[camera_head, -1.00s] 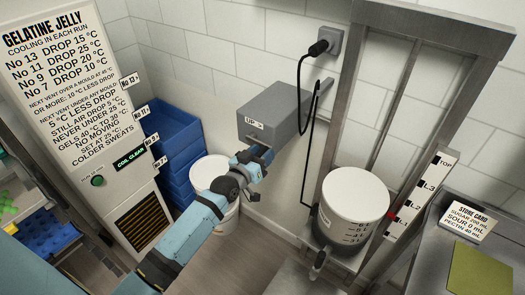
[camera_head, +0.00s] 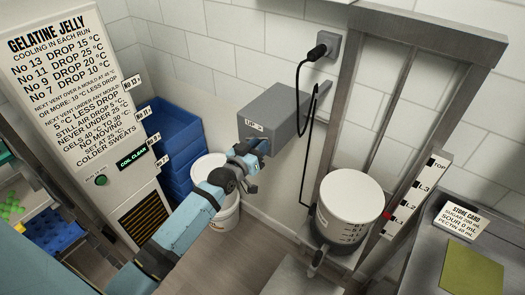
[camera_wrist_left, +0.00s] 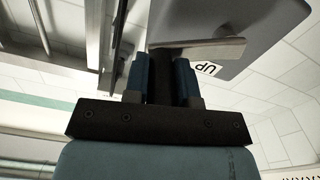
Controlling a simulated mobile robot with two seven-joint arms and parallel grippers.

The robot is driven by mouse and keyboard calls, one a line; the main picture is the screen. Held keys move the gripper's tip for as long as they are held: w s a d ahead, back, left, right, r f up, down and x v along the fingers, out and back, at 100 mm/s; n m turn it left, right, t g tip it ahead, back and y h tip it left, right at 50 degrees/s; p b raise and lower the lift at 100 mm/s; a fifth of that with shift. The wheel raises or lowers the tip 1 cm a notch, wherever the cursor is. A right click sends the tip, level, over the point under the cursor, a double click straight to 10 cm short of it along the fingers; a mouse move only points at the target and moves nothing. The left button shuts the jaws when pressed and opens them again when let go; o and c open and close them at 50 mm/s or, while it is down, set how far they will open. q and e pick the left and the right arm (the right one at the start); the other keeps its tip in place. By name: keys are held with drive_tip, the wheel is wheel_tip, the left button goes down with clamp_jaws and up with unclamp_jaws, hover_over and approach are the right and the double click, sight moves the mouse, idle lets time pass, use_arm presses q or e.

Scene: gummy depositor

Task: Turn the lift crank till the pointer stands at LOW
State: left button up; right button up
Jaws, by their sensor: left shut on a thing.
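The crank box (camera_head: 275,112) is grey, on the wall, with an "UP" label. In the left wrist view a flat metal crank arm (camera_wrist_left: 205,50) shows beside the box. My left gripper (camera_head: 258,148) is at the box's lower front. In the left wrist view its blue fingers (camera_wrist_left: 162,82) are shut on the dark crank handle (camera_wrist_left: 160,62). The red pointer (camera_head: 387,215) stands near the L.1 mark on the white lift scale (camera_head: 418,195), which shows TOP, L.3, L.2 and L.1. I see no LOW mark. My right gripper is out of view.
A white-lidded pot (camera_head: 350,203) stands on the lift beside the scale. A black cable (camera_head: 301,130) hangs between box and pot. A white bucket (camera_head: 227,215) and blue crates (camera_head: 178,145) stand below and left of the box. A steel counter (camera_head: 430,240) is at right.

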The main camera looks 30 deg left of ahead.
use_arm(q)
drive_tip(key=shift+w+a+r+p, duration=0.1)
drive_tip(key=shift+a+r+p, duration=0.8)
drive_tip(key=shift+r, duration=0.3)
drive_tip(key=shift+a+f, duration=0.2)
drive_tip(key=shift+a, duration=0.05)
drive_tip(key=a, duration=0.3)
drive_tip(key=shift+w+a+r, duration=0.15)
drive_tip(key=shift+a, duration=0.05)
